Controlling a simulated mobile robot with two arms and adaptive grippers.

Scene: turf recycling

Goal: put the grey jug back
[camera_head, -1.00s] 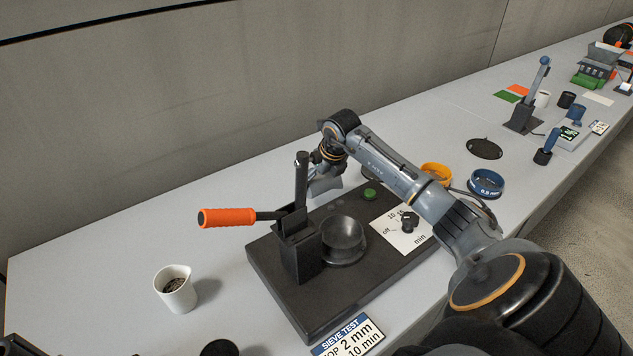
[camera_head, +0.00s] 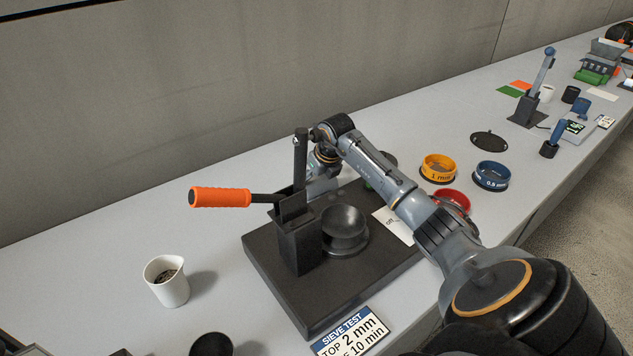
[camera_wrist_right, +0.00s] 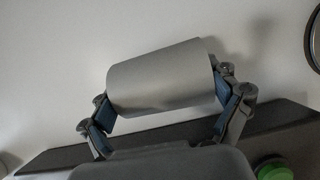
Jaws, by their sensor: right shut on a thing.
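The grey jug (camera_wrist_right: 160,78) lies across the right wrist view as a plain grey cylinder, tilted sideways. My right gripper (camera_wrist_right: 163,103) is shut on it, one blue-padded finger at each side. In the head view the right gripper is behind the black press post, and the jug (camera_head: 322,184) shows only in part there, beyond the black base. Its mouth and any contents are hidden. My left gripper is not in view.
The black sieve-test stand (camera_head: 285,290) with an orange handle (camera_head: 220,198) and dark bowl (camera_head: 344,228) is in front. A white cup (camera_head: 166,284) stands left. Yellow (camera_head: 438,168), blue (camera_head: 491,175) and red (camera_head: 452,199) sieves stand right. The back left table is clear.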

